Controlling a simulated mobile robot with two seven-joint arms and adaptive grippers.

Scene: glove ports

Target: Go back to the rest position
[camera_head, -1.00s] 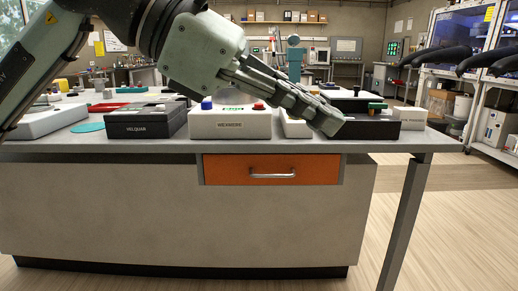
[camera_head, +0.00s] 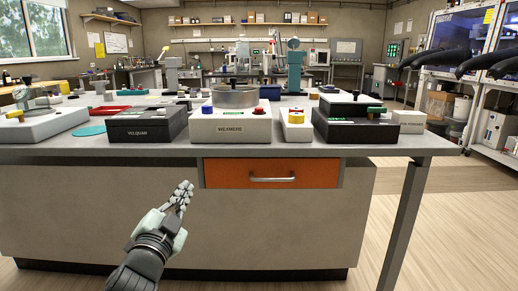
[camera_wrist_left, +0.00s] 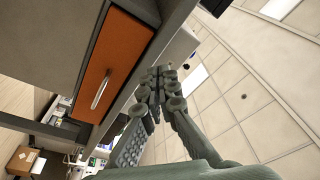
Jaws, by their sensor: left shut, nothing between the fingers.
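My left gripper (camera_head: 184,190) is shut and empty. In the head view it is low in front of the bench, left of the orange drawer (camera_head: 230,173) and below the bench top's front edge, with its fingers pointing up and forward. In the left wrist view the shut fingers (camera_wrist_left: 158,80) show in the middle, and the orange drawer (camera_wrist_left: 122,60) with its metal handle is to their left. My right gripper is in neither view.
The bench top (camera_head: 400,147) carries a dark box labelled Velquar (camera_head: 145,125), a white box labelled Wexmere (camera_head: 222,126) with a metal dish (camera_head: 235,96) on it, and a black device (camera_head: 350,125). Glove-port cabinets stand at right. The floor (camera_head: 450,230) at right is clear.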

